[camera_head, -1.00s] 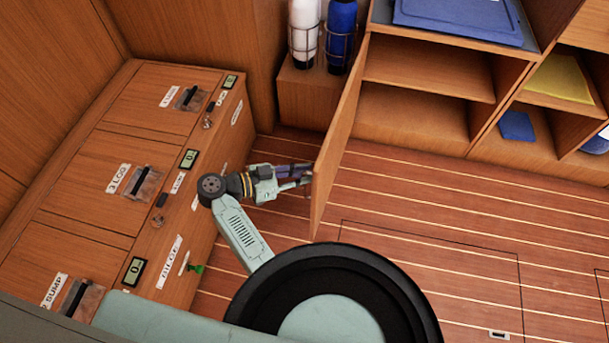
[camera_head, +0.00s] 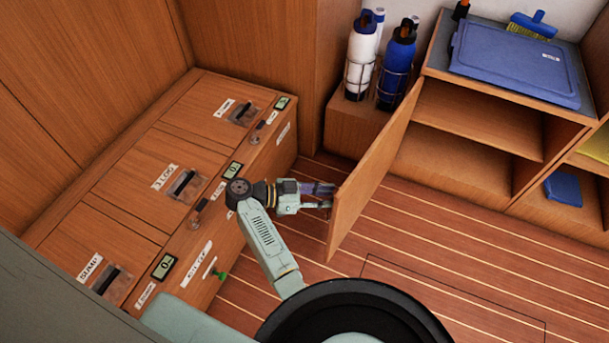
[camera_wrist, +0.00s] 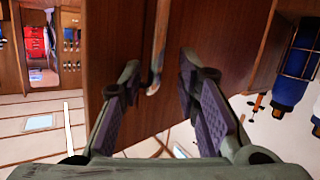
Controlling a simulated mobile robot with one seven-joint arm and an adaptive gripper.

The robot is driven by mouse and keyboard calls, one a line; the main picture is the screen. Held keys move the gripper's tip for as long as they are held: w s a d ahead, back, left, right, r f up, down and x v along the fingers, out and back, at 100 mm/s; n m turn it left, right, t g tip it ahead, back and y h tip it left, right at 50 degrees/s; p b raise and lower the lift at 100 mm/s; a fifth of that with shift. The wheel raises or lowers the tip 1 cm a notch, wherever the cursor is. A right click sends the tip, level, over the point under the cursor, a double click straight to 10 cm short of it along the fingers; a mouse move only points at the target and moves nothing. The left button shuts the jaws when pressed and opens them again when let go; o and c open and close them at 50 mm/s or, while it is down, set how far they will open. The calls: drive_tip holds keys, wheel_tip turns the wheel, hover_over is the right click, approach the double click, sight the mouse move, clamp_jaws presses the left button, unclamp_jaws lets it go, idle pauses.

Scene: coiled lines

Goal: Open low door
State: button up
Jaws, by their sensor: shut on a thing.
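The low door (camera_head: 368,182) is a wooden panel on the left end of the low cabinet. It stands swung wide, out over the floor, and the compartment behind it is exposed. My gripper (camera_head: 326,197) is at the door's outer face, near its free edge. In the wrist view the door (camera_wrist: 118,30) fills the middle, and a thin, worn metal handle (camera_wrist: 158,50) runs between the two fingers of my gripper (camera_wrist: 160,78). The fingers are shut on this handle, with a gap between their pads. The exact contact is hard to see.
Wooden lockers (camera_head: 140,190) with latches line the left. A white bottle (camera_head: 362,55) and a blue bottle (camera_head: 397,62) stand in wire holders behind the door. A blue lid (camera_head: 515,62) lies on the cabinet (camera_head: 470,135). The striped floor (camera_head: 390,235) is clear right of the door.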

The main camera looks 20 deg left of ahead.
drive_tip(key=shift+o, duration=0.3)
drive_tip(key=a, duration=0.1)
drive_tip(key=a+r+p, duration=0.1)
drive_tip(key=w+a, duration=0.1)
drive_tip(key=shift+w+a+r+t, duration=0.1)
drive_tip(key=shift+a+r+t, duration=0.05)
drive_tip(key=shift+r+t, duration=0.15)
drive_tip(key=shift+o, duration=1.2)
drive_tip(key=shift+w+a+f, duration=0.15)
drive_tip(key=shift+w+a, duration=0.05)
drive_tip(key=shift+a, duration=0.85)
drive_tip(key=c, duration=0.3)
drive_tip(key=shift+w+a+f, duration=0.15)
drive_tip(key=shift+w+a, duration=0.1)
drive_tip(key=shift+a, duration=0.4)
drive_tip(key=shift+w+a+f, duration=0.1)
drive_tip(key=shift+w+a, duration=0.1)
drive_tip(key=shift+a, duration=0.4)
drive_tip(key=shift+d, duration=0.1)
